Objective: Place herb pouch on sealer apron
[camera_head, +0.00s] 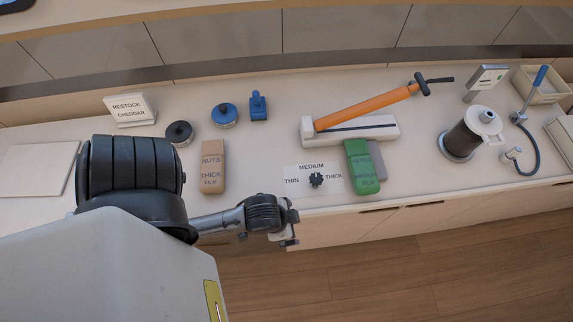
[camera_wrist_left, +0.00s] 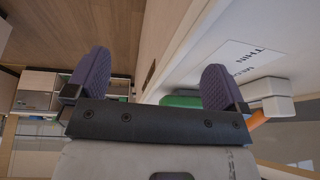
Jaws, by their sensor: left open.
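A green pouch (camera_head: 362,170) marked for medium film lies at the front of the counter, against the front of the sealer. The sealer has a white base (camera_head: 385,128) and a raised orange arm (camera_head: 365,107). A small grey plate (camera_head: 380,163), possibly the apron, shows at the pouch's right; whether the pouch overlaps it or lies beside it is unclear. My left gripper (camera_head: 289,234) is in front of the counter edge, left of the green pouch and apart from it. The left wrist view shows its purple fingers (camera_wrist_left: 156,78) open and empty, with green (camera_wrist_left: 181,101) beyond them.
A brown nuts pouch (camera_head: 211,170) and a film-thickness card (camera_head: 314,179) with a black knob lie left of the green pouch. Black and blue round pieces stand behind. The counter's front edge is close.

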